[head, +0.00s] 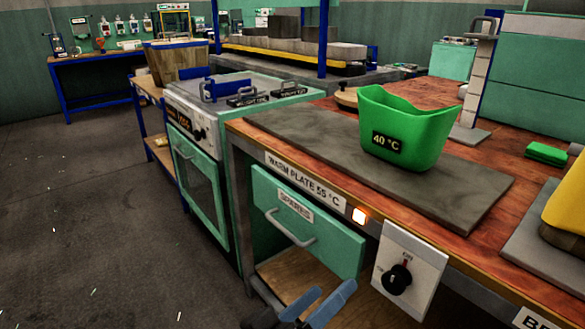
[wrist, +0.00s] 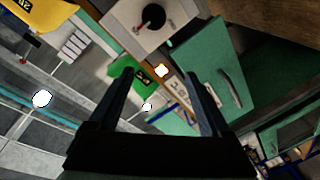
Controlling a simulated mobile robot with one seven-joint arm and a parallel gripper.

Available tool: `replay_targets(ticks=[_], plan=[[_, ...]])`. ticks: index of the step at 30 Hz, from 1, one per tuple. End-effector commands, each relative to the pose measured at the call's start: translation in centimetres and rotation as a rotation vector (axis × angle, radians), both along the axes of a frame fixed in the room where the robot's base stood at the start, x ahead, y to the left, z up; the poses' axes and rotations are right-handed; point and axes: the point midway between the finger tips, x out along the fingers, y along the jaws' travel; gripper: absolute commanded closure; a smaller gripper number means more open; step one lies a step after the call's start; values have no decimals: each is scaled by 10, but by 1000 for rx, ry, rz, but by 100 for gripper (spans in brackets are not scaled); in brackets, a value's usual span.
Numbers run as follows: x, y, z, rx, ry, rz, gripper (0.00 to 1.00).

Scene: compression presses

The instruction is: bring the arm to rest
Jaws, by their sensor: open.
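My gripper (head: 318,306) shows at the bottom edge of the head view, low in front of the bench and below the green drawer front marked SPARES (head: 305,220). In the wrist view my gripper (wrist: 163,88) has its two dark fingers well apart, with nothing between them. The rest of my arm is out of the head view. A green bin marked 40 °C (head: 405,130) stands upright on the grey warm plate (head: 300,140), apart from my gripper. The bin also shows in the wrist view (wrist: 128,74), beyond the left finger.
A white knob panel (head: 408,268) is on the bench front, right of my gripper. A wooden shelf (head: 285,272) lies behind my gripper. A green oven (head: 200,180) stands to the left. A yellow object (head: 568,205) is at the right edge. The floor at left is clear.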

Motion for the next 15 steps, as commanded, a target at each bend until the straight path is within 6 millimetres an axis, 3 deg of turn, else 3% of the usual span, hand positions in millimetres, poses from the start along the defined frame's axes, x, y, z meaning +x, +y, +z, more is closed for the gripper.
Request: replay_targets(ticks=[1, 4, 8, 11, 15], plan=[[14, 0, 30, 75, -77, 58, 18], [35, 8, 89, 208, -236, 209, 18], [38, 21, 184, 333, -483, 422, 18], [20, 29, 258, 389, -677, 586, 18], [-31, 39, 351, 421, -946, 808, 18]])
